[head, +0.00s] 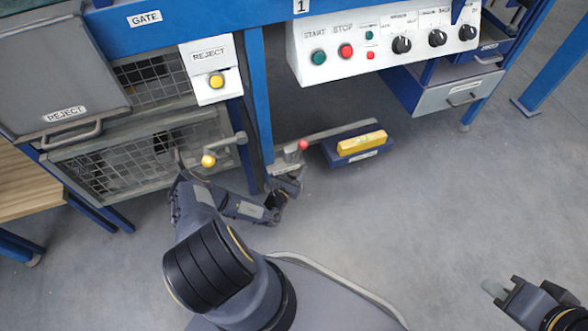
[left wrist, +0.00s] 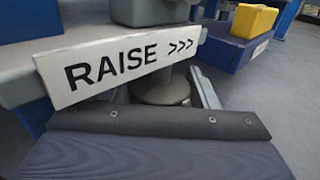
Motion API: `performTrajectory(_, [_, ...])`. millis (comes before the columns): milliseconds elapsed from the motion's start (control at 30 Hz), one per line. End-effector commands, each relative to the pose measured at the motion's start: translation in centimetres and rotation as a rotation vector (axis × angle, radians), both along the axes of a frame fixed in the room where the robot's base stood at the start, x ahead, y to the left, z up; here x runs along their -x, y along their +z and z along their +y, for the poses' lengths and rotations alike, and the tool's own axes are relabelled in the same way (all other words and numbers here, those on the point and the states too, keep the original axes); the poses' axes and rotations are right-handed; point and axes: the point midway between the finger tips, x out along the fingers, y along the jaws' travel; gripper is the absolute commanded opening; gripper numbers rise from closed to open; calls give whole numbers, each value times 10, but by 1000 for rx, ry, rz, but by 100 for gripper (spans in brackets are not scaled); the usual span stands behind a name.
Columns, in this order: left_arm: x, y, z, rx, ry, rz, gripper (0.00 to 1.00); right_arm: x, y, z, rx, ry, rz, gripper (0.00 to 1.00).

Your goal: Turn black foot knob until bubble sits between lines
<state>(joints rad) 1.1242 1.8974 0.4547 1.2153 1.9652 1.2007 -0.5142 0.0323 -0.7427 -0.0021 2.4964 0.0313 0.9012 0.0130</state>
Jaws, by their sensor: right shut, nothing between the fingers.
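My left gripper (head: 285,183) is low beside the foot of the blue machine leg, with its fingers mostly hidden. In the left wrist view a dark rounded foot piece (left wrist: 163,91), possibly the foot knob, shows partly behind a white "RAISE >>>" plate (left wrist: 122,66). I cannot tell whether the fingers touch it. A yellow spirit level (head: 362,143) lies on a blue block; it also shows in the left wrist view (left wrist: 253,20). Its bubble is too small to read. My right gripper (head: 494,289) is shut and empty over bare floor at lower right.
A red ball (head: 303,145) sits near the grey bar running to the blue block (head: 345,158). A yellow ball handle (head: 208,161) stands by the mesh reject bin (head: 140,155). The control panel (head: 375,45) overhangs above. The floor at right is clear.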

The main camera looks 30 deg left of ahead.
Motion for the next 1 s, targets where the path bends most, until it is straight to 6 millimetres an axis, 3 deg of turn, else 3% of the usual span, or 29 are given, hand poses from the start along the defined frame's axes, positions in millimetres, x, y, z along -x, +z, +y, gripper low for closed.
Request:
performTrajectory(267, [1, 1, -1, 2, 26, 0, 32, 0, 3, 0, 0, 0, 0, 0])
performTrajectory(567, [1, -1, -2, 5, 189, 4, 32, 0, 13, 0, 0, 0, 0, 0])
performTrajectory(1000, [1, -4, -1, 3, 453, 2, 32, 0, -13, 0, 0, 0, 0, 0])
